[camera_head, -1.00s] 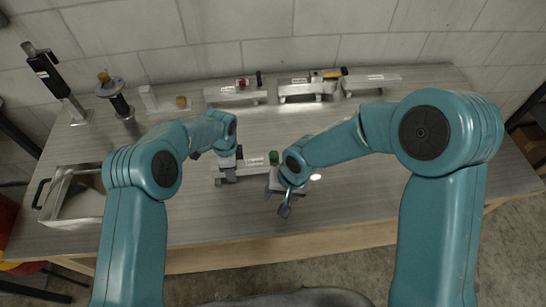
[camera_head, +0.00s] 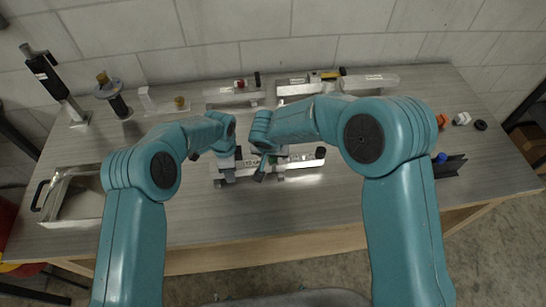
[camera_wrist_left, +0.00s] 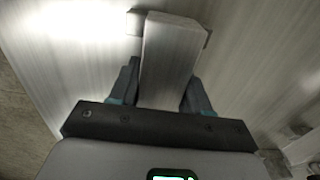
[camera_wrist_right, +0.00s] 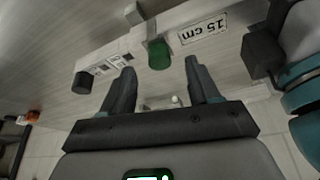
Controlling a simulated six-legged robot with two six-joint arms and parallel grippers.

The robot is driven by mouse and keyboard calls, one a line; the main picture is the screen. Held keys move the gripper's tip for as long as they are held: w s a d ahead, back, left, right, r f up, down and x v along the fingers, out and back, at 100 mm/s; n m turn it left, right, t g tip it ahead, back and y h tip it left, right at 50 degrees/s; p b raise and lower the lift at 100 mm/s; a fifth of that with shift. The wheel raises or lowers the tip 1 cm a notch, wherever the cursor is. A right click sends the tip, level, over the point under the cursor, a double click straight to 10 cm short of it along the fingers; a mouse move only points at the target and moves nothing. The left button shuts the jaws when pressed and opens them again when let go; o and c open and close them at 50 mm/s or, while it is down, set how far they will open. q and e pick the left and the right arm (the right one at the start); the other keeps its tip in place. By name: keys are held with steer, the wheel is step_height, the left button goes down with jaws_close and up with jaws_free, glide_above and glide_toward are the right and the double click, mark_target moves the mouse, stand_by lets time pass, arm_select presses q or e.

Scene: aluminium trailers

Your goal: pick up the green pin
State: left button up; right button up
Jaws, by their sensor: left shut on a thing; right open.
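A green pin (camera_wrist_right: 159,54) stands out from an aluminium trailer beside its "15 cm" label in the right wrist view. In the head view the pin is hidden behind my right arm. The trailer (camera_head: 305,163) lies in the middle of the table, with a black knob (camera_wrist_right: 82,83) at one end. My right gripper (camera_wrist_right: 160,67) is open, and its fingertips lie on either side of the pin in the picture; contact cannot be told. My left gripper (camera_wrist_left: 163,78) is shut on the trailer's metal bar (camera_wrist_left: 170,50), near its left end.
Other aluminium trailers (camera_head: 235,96) stand along the back. A metal tray (camera_head: 66,212) is at the left, near black upright stands (camera_head: 46,72). A black angle piece (camera_head: 450,168) and small orange (camera_head: 441,120) and white parts (camera_head: 461,118) lie at the right. The front strip is clear.

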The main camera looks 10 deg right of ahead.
arm_select(q)
steer(key=shift+w, duration=0.15)
arm_select(e)
steer(key=x, duration=0.3)
steer(key=shift+w, duration=0.1)
steer(key=c, duration=1.1)
jaws_close()
steer(key=shift+r, duration=0.15)
arm_select(q)
steer(key=o, duration=1.3)
arm_select(e)
step_height(320, 180, up, 10)
